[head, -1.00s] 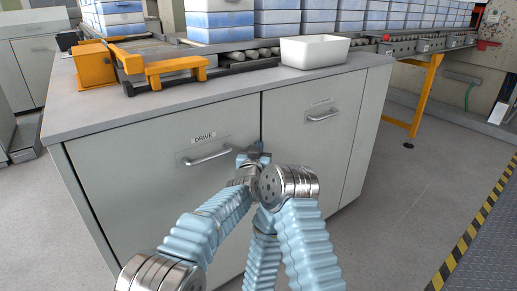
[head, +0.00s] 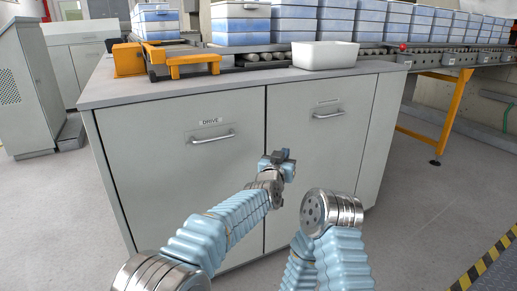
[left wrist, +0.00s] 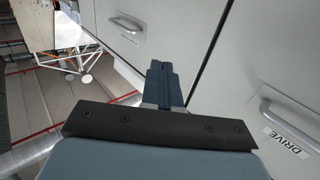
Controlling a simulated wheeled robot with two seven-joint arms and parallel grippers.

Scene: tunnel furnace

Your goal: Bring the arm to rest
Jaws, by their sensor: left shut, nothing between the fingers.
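My left gripper (head: 283,158) is in front of the grey cabinet, near the seam between its two doors and to the right of the DRIVE label. In the left wrist view its two dark fingers (left wrist: 164,84) are together with nothing between them. The gripper looks clear of the door handles. My right arm shows in the head view only as a bent silver joint and blue sleeve at lower right. My right gripper is not in view.
The grey cabinet (head: 180,190) has a left door handle (head: 213,138) and a right door handle (head: 329,114). A white bin (head: 324,55) and an orange bracket (head: 192,65) are on its top. Blue-and-white boxes (head: 242,25) line the conveyor. Floor is open at right.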

